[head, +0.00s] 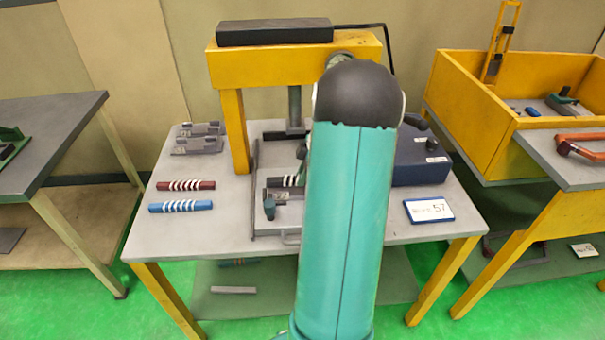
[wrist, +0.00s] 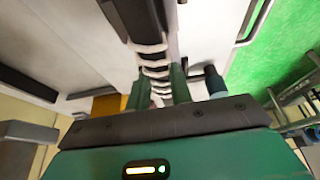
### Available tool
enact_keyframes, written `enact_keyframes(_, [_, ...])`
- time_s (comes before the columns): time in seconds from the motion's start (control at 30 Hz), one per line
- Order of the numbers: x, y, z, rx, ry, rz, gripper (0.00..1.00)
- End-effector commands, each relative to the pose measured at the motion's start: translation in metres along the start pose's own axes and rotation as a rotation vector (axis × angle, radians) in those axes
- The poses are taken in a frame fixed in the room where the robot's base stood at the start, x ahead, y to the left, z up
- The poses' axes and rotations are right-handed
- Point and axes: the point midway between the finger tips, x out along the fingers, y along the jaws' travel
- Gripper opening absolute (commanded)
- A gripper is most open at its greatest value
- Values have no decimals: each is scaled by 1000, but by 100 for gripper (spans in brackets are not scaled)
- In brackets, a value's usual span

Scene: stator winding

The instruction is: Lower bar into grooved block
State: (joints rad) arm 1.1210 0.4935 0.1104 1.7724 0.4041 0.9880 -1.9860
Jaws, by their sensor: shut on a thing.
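A dark bar with white bands (head: 286,182) shows at the left edge of my arm in the head view, low over the tray below the press; its right part is hidden. In the wrist view the banded bar (wrist: 154,62) runs up between the green fingers of my gripper (wrist: 161,80), which is shut on it. My arm hides most of the gripper in the head view. I cannot make out the grooved block for sure, nor whether the bar touches anything beneath it. Grey notched pieces (head: 197,146) stand at the table's back left.
A yellow press (head: 233,130) with a black slab (head: 275,32) on top stands over the tray. A red banded bar (head: 186,186) and a blue one (head: 180,207) lie left. A dark blue box (head: 421,171) and a label card (head: 429,211) are right. The table's front left is clear.

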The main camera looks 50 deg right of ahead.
Motion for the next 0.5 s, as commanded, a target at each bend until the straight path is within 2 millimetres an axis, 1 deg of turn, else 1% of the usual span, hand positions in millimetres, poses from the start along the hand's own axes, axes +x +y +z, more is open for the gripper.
enact_keyframes(0.13, [2,0,1,0,0,1,0])
enact_keyframes(0.5, [14,0,6,0,0,1,0])
